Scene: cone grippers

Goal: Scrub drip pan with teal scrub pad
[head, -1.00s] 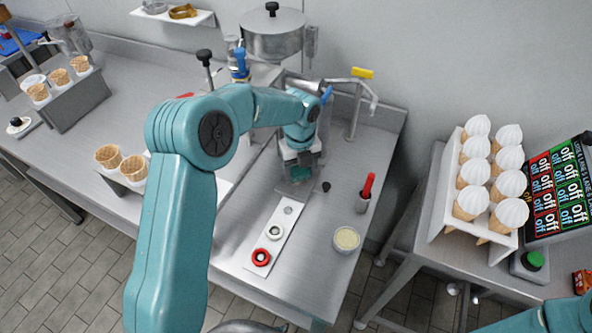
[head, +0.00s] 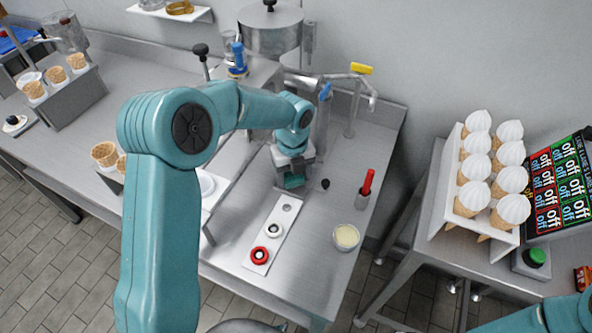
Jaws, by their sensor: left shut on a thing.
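My left gripper (head: 292,178) points down at the steel counter below the soft-serve machine's spout area. It is shut on the teal scrub pad (head: 294,183), of which only a small teal patch shows at the fingertips. The drip pan is hard to make out; the grey metal under the gripper blends with the counter, and my gripper and arm cover part of it. I cannot tell whether the pad touches the pan. My right arm shows only at the lower right corner, and its gripper is out of view.
A red-handled tool (head: 366,185) in a holder and a tub (head: 346,237) stand to the right. A tap (head: 358,95) stands behind. Cones fill a rack at right.

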